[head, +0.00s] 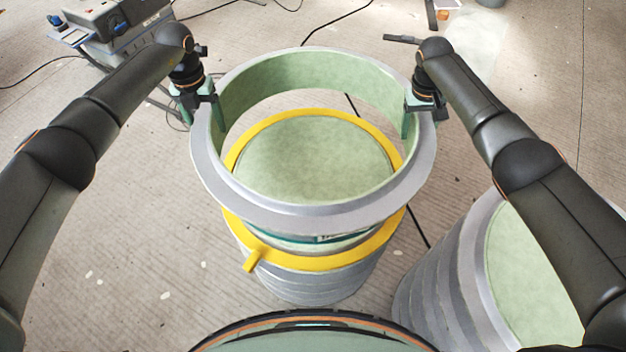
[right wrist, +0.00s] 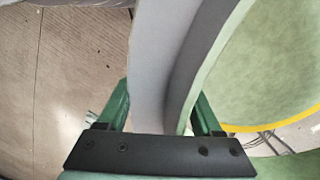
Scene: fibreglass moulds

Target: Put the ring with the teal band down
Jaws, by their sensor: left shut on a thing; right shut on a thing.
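The grey ring with pale green inside (head: 300,214) is level between my arms, with a teal band (head: 340,237) low on its near outer side. My left gripper (head: 204,103) is shut on its left wall. My right gripper (head: 420,108) is shut on its right wall. The right wrist view shows the ring wall (right wrist: 152,75) between the green fingers of the right gripper (right wrist: 160,112). Below the ring stands a grey ribbed mould (head: 310,287) with a pale green top and a yellow collar (head: 330,262). The ring looks raised over it; the exact gap is hidden.
A second grey ribbed mould (head: 440,280) with a pale green top stands at the lower right, partly behind my right arm. A grey cart (head: 125,40) with equipment stands at the upper left. Dark cables cross the floor. Bare floor lies left of the middle mould.

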